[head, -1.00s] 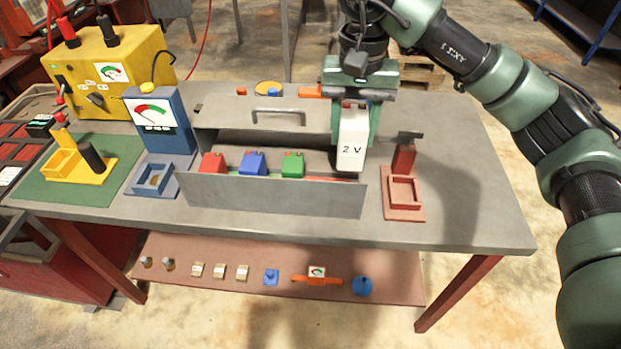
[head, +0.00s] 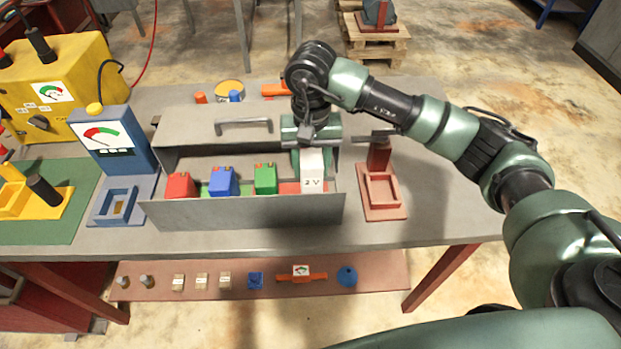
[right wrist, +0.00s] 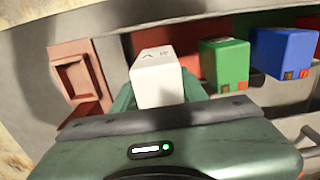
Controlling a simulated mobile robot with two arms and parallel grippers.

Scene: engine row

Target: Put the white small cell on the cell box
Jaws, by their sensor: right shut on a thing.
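The white small cell (head: 313,172), marked 2 V, is at the right end of the grey open box (head: 245,213), which I take as the cell box. My right gripper (head: 312,155) is shut on the cell from above. The cell's lower end is at the level of the box's inside, behind its front wall; I cannot tell whether it touches the floor. In the right wrist view the cell (right wrist: 158,80) sits between the fingers, over or beside a red patch (right wrist: 180,50). My left gripper is not in view.
Red (head: 180,186), blue (head: 223,181) and green (head: 265,178) cells stand in the box to the left. A red stand with a square tray (head: 382,190) is close on the right. A blue meter (head: 112,140) stands at left. A handled lid (head: 215,125) lies behind.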

